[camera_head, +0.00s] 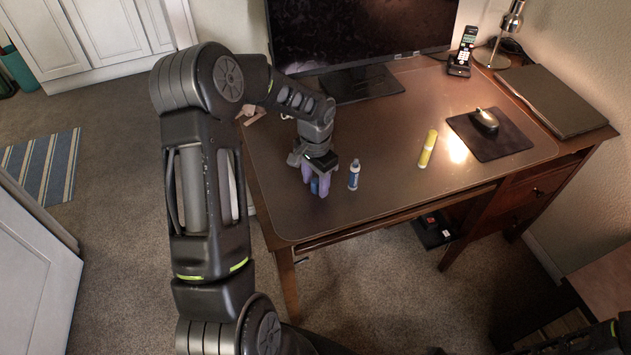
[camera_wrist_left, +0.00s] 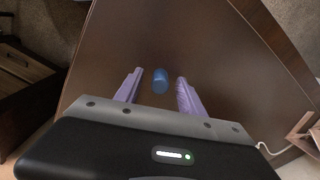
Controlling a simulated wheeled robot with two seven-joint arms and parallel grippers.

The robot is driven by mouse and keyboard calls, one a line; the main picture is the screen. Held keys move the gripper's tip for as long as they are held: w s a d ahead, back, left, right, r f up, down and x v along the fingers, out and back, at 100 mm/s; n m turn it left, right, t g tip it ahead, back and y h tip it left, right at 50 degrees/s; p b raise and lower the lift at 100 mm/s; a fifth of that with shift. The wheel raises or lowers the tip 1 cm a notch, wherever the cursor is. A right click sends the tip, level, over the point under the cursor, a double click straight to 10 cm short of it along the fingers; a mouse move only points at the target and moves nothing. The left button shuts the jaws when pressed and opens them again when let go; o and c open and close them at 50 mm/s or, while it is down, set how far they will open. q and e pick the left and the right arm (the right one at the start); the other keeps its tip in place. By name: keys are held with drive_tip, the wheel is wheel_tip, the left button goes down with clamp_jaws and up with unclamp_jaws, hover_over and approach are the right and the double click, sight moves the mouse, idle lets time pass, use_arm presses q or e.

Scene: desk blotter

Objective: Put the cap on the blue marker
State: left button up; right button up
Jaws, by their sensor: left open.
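My left gripper (camera_head: 315,188) is open over the desk, its two purple fingers pointing down. A small blue cap (camera_head: 314,185) stands between the fingers. In the left wrist view the cap (camera_wrist_left: 160,81) sits between the open fingertips (camera_wrist_left: 160,76), with a gap on each side. The blue marker (camera_head: 354,175), with a blue and white body, stands upright on the desk just right of the gripper. The marker does not show in the wrist view. My right gripper is not in view.
A monitor (camera_head: 360,30) stands behind the gripper.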

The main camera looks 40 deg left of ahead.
use_arm(q)
drive_tip(key=shift+f, duration=0.15)
drive_tip(key=shift+c, duration=0.5)
clamp_jaws()
idle(0.4)
